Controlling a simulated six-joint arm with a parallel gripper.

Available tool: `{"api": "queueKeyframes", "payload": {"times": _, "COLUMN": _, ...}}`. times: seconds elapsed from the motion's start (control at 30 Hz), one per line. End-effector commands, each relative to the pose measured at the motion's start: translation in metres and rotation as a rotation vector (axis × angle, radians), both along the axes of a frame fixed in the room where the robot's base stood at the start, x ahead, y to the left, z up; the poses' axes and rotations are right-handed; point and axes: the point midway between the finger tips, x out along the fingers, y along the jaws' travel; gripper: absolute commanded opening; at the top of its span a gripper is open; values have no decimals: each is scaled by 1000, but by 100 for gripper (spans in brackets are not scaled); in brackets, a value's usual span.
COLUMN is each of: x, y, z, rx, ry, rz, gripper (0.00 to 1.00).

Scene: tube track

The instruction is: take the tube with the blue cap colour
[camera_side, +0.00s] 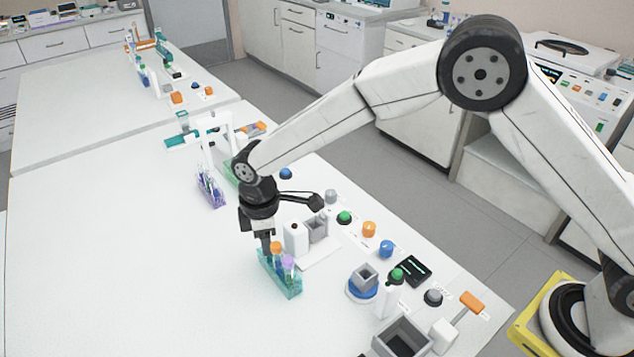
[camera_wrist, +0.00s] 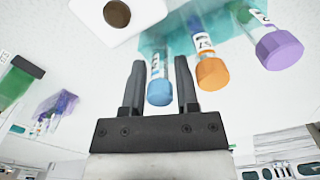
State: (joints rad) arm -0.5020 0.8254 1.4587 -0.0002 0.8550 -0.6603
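The tube with the blue cap (camera_wrist: 160,93) stands in a teal rack (camera_side: 287,289), at the end of its row. A tube with an orange cap (camera_wrist: 212,74) and one with a purple cap (camera_wrist: 279,50) stand beside it. My gripper (camera_wrist: 159,68) points down over the rack, with one finger on each side of the blue-capped tube. The fingers look apart, with narrow gaps to the cap. In the side view my gripper (camera_side: 266,243) hides most of the blue cap. The orange cap (camera_side: 276,246) and the purple cap (camera_side: 288,262) are visible there.
A white bottle (camera_side: 295,240) and a grey holder (camera_side: 317,230) stand close behind the rack. A purple rack of tubes (camera_side: 210,189) is further back. The table's left is clear.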

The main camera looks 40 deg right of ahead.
Motion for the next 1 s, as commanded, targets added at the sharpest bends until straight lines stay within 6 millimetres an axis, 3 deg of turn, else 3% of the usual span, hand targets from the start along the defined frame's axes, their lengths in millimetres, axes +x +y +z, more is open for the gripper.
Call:
{"api": "queueKeyframes", "payload": {"times": 0.37, "x": 0, "y": 0, "z": 0, "rx": 0, "ry": 0, "rz": 0, "gripper": 39}}
{"api": "queueKeyframes", "payload": {"times": 0.4, "x": 0, "y": 0, "z": 0, "rx": 0, "ry": 0, "rz": 0, "gripper": 35}}
{"api": "queueKeyframes", "payload": {"times": 0.5, "x": 0, "y": 0, "z": 0, "rx": 0, "ry": 0, "rz": 0, "gripper": 4}}
{"api": "queueKeyframes", "payload": {"times": 0.53, "x": 0, "y": 0, "z": 0, "rx": 0, "ry": 0, "rz": 0, "gripper": 0}}
{"api": "queueKeyframes", "payload": {"times": 1.0, "x": 0, "y": 0, "z": 8, "rx": 1, "ry": -1, "rz": 0, "gripper": 0}}
